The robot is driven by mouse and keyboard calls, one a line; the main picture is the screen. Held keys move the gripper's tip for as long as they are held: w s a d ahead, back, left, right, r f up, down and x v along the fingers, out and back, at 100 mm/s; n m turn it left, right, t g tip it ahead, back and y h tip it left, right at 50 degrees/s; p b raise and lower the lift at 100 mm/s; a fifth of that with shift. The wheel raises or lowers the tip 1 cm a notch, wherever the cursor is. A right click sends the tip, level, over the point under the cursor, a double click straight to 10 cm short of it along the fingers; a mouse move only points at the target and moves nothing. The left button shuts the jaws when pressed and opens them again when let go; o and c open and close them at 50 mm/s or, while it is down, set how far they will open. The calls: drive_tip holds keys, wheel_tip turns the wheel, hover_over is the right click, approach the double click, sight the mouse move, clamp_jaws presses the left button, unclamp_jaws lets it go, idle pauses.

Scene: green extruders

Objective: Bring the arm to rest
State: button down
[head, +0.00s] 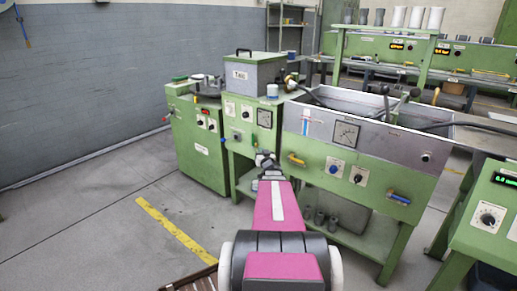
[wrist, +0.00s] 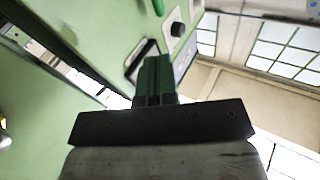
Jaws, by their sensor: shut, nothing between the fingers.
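My arm stretches forward from the bottom middle of the head view, toward the front of a green extruder machine (head: 243,160). My gripper (head: 266,157) is small at the arm's far end there, close to the machine's panel. In the wrist view the gripper's two green fingers (wrist: 154,72) are together, with nothing seen between them. They point toward a green panel (wrist: 95,30) with a dark-edged plate and a black knob (wrist: 177,28). I cannot tell whether the fingertips touch the panel.
A long machine with a grey trough (head: 345,130) stands to the right of my gripper. Another green cabinet (head: 200,150) stands left. A control box (head: 488,215) is at the right edge. Open grey floor (head: 90,215) lies at left, with a yellow line (head: 175,232).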

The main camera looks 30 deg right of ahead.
drive_tip(key=s+a+f+g, duration=0.3)
drive_tip(key=a+f+g, duration=0.15)
drive_tip(key=a, duration=0.55)
drive_tip(key=s+a+f+g, duration=0.25)
drive_tip(key=a+g, duration=0.35)
drive_tip(key=a, duration=0.4)
drive_tip(key=s+a+f+n+g+y, duration=0.1)
drive_tip(key=s+a+g+y, duration=0.1)
drive_tip(key=s+a+g, duration=0.2)
drive_tip(key=s+a+f+n+g+y, duration=0.1)
drive_tip(key=s+a+g, duration=0.3)
drive_tip(key=s+a, duration=0.6)
drive_tip(key=a+n+y, duration=0.1)
drive_tip(key=a, duration=0.3)
drive_tip(key=shift+s+a+f+g, duration=0.15)
drive_tip(key=shift+a+f+g, duration=0.15)
drive_tip(key=shift+a+g, duration=0.1)
